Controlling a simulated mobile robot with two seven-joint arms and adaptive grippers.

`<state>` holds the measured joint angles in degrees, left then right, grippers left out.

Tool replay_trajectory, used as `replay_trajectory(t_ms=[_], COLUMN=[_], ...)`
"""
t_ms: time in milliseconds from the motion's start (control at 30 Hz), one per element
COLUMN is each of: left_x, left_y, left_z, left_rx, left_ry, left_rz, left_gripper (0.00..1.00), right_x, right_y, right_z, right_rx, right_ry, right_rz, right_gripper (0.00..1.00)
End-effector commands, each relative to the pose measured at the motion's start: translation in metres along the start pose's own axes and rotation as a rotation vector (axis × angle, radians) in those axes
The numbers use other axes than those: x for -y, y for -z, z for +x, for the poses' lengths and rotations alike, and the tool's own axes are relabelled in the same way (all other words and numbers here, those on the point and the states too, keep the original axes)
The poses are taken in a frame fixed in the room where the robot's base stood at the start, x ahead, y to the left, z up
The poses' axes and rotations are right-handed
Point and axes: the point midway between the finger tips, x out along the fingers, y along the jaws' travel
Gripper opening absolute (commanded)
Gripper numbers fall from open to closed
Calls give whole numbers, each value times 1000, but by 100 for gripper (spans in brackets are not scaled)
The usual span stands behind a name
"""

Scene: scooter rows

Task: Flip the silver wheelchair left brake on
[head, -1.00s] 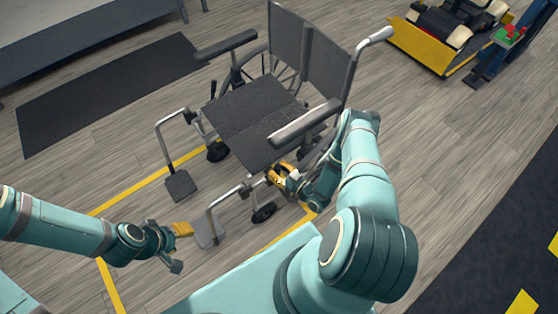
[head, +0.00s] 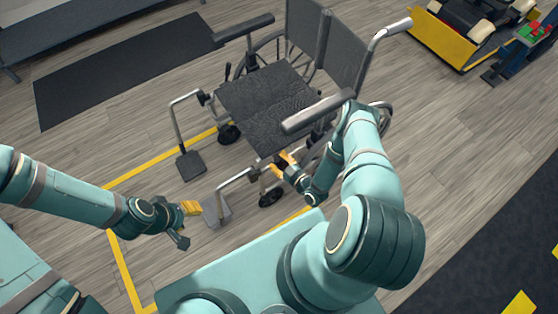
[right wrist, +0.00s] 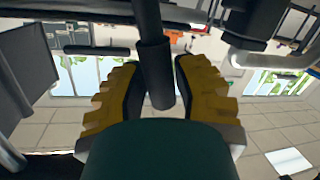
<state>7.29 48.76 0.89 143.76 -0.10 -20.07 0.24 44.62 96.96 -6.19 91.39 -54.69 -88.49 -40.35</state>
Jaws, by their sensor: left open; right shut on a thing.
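The silver wheelchair (head: 262,95) has a black seat and silver footrests, and faces the lower left of the head view. My right gripper (head: 284,161) is at its near side, below the near armrest and by the seat's front corner. In the right wrist view, a dark lever with a thick black grip (right wrist: 155,75), the left brake lever, stands between the yellow fingers of the right gripper (right wrist: 157,88). The gripper is shut on it. The lever is hidden in the head view. My left gripper (head: 190,208) is open and empty, beside the near footrest plate (head: 217,212).
A yellow-edged cart (head: 448,40) stands at the upper right. A dark mat (head: 125,70) lies at the upper left. Yellow floor lines (head: 165,165) pass by the chair.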

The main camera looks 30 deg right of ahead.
Motion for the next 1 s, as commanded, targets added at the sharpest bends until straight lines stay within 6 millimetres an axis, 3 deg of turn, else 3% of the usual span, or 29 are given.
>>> replay_trajectory(t_ms=[100, 133, 200, 633, 1000], left_x=[0, 0, 0, 0, 0], left_y=[0, 0, 0, 0, 0], left_z=[0, 0, 0, 0, 0], left_rx=[0, 0, 0, 0, 0], left_ry=[0, 0, 0, 0, 0], left_rz=[0, 0, 0, 0, 0], left_gripper=[47, 47, 47, 47, 47], right_x=[2, 2, 2, 1, 1], right_y=[0, -1, 0, -1, -1], right_z=[0, 0, 0, -10, -80], right_rx=[2, 2, 2, 3, 4], right_ry=[5, 6, 5, 3, 3], right_rz=[1, 1, 2, 2, 3], right_gripper=[0, 44, 64, 64, 64])
